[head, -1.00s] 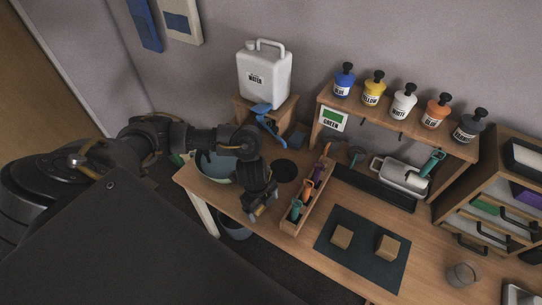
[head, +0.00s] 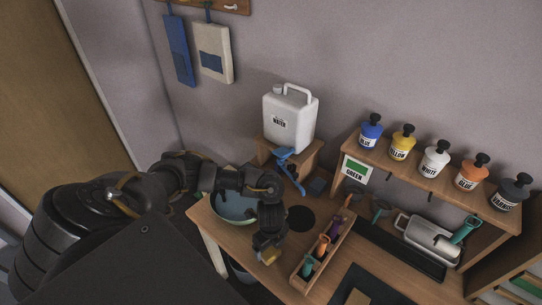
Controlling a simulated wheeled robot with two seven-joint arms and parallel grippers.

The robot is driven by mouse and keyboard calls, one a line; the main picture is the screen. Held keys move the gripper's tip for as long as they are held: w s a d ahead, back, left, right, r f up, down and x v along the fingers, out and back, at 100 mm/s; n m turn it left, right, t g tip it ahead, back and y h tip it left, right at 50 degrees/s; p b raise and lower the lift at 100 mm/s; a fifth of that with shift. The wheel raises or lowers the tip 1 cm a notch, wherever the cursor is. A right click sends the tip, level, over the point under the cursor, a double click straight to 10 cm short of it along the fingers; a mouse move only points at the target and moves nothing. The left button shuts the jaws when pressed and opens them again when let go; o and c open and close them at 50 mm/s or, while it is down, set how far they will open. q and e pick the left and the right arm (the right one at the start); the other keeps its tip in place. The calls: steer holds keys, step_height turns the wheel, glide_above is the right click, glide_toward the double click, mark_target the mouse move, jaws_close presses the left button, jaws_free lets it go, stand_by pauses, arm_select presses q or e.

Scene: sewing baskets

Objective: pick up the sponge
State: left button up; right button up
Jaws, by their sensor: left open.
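My left gripper (head: 268,257) is over the front left part of the wooden table, left of the tool tray, and points down with its jaws open. A small pale yellow-tan patch shows at its fingertips. I cannot tell whether this is the sponge or bare wood. My right gripper is not in view.
A teal bowl (head: 234,207) stands behind the gripper. A tool tray (head: 327,251) is to its right. A white water jug (head: 291,118) sits on a stand at the back. Paint bottles line a shelf (head: 428,167). A dark round patch (head: 301,218) on the table is clear.

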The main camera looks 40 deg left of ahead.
mark_target(270, 251)
arm_select(q)
steer(key=shift+s+f, duration=0.15)
steer(key=shift+f, duration=0.4)
steer(key=shift+s+f, duration=0.15)
steer(key=shift+f, duration=0.4)
step_height(270, 251, down, 2)
steer(key=shift+w+f, duration=0.1)
steer(key=shift+w, duration=0.05)
steer(key=shift+f, duration=0.2)
steer(key=shift+c, duration=0.6)
steer(key=c, duration=0.9)
step_height(270, 251, up, 10)
steer(key=shift+r+p, duration=0.1)
steer(key=shift+p, duration=0.45)
steer(key=shift+c, duration=0.2)
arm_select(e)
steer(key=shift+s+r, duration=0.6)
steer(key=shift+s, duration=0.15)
